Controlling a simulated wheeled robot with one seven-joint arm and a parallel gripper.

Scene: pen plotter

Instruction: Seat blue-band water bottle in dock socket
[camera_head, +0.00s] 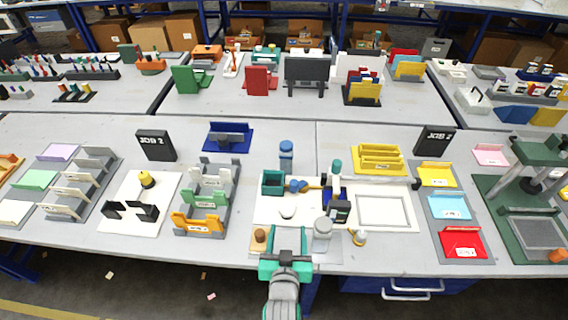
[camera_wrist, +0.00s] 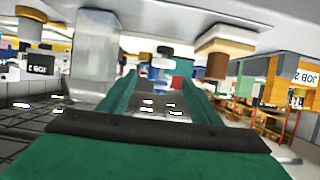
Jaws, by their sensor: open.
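A blue bottle-like cylinder (camera_head: 286,156) with a darker blue top stands upright behind the white plotter board; it best matches the blue-band water bottle, but a band is too small to make out. A grey bottle or jar (camera_head: 322,236) stands upright at the table's front, just right of my gripper; it looms at the left in the wrist view (camera_wrist: 95,45). I cannot pick out the dock socket with certainty. My gripper (camera_head: 289,236) is open and empty at the front edge of the white board, its fingers apart in the wrist view (camera_wrist: 158,88).
A wooden-handled stamp (camera_head: 260,236) is close left of my gripper. A teal box (camera_head: 273,183), a white mound (camera_head: 287,212) and a dark plotter head (camera_head: 340,212) are ahead. A white frame (camera_head: 383,228) lies on the right of the board. Bare table lies around the blue cylinder.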

